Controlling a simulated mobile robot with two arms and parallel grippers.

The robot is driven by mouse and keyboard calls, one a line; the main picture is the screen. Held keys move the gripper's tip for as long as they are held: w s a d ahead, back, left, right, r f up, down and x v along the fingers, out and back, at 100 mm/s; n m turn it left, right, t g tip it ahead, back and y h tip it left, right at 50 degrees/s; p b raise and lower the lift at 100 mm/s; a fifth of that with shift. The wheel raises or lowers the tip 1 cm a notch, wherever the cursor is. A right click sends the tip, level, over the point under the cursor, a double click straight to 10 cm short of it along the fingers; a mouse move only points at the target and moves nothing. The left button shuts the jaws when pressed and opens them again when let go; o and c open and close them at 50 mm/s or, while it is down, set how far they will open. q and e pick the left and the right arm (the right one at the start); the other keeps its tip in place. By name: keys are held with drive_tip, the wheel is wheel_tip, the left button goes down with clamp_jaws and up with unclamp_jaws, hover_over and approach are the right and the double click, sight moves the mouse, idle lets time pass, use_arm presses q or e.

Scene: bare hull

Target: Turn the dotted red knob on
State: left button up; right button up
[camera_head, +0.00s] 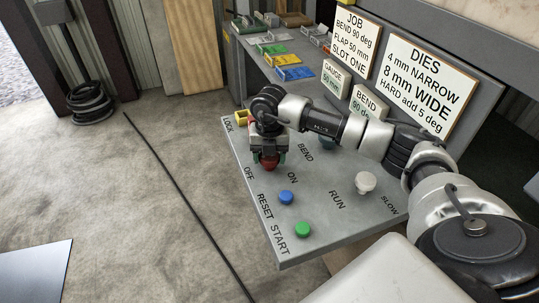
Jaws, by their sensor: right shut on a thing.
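The red knob (269,163) stands on the sloping grey control panel (315,227), between the OFF and ON labels. My right gripper (268,156) comes down on it from above and is shut on it. The fingers and the wrist cover most of the knob, so its dots and its exact turn cannot be made out. My left gripper is not in view.
A blue button (286,197), a green button (303,229) and a pale knob (365,182) stand on the same panel. A yellow part (241,117) sits near LOCK. Signs (430,80) rise behind my arm. Open floor lies to the left.

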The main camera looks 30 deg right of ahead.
drive_tip(key=n+b, duration=0.3)
drive_tip(key=shift+f, duration=0.15)
drive_tip(key=n+b, duration=0.3)
drive_tip(key=n, duration=0.2)
drive_tip(key=shift+n+b, duration=0.35)
drive_tip(key=shift+n, duration=0.05)
drive_tip(key=n+b, duration=0.3)
drive_tip(key=n, duration=0.2)
drive_tip(key=shift+r+n+b, duration=0.2)
drive_tip(key=shift+n+b, duration=0.55)
drive_tip(key=shift+n, duration=1.25)
drive_tip(key=o, duration=0.9)
wheel_tip(320, 180, up, 11)
drive_tip(key=shift+f+b, duration=0.1)
drive_tip(key=shift+b, duration=0.3)
